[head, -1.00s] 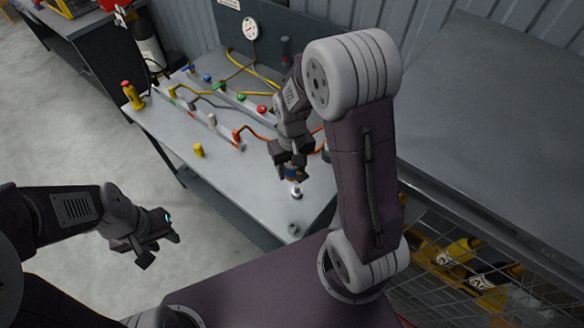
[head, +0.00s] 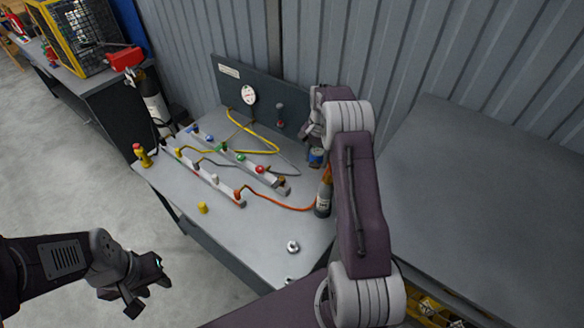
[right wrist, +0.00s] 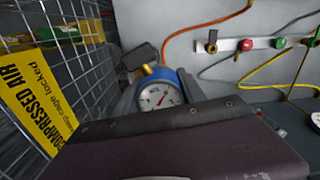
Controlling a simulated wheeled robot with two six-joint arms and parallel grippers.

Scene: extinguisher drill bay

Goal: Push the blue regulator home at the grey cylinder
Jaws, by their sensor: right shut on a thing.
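The blue regulator (head: 316,157) is held in my right gripper (head: 314,146), high at the back right of the bench. In the right wrist view the blue regulator (right wrist: 184,88) shows its white dial face and a brass-coloured fitting, with a dark jaw beside it. The grey cylinder (head: 323,201), with an orange upper part and a pale label, stands just below the regulator, partly hidden by my right arm. I cannot tell whether regulator and cylinder touch. My left gripper (head: 146,287) is open and empty, in front of the bench, over the floor.
The bench (head: 248,222) carries two rails with coloured caps, hoses and a yellow cap (head: 202,208). A metal fitting (head: 293,247) lies near its front. An orange hose (head: 285,205) runs towards the cylinder. A wire cage (right wrist: 75,70) with a yellow sign is close in the wrist view.

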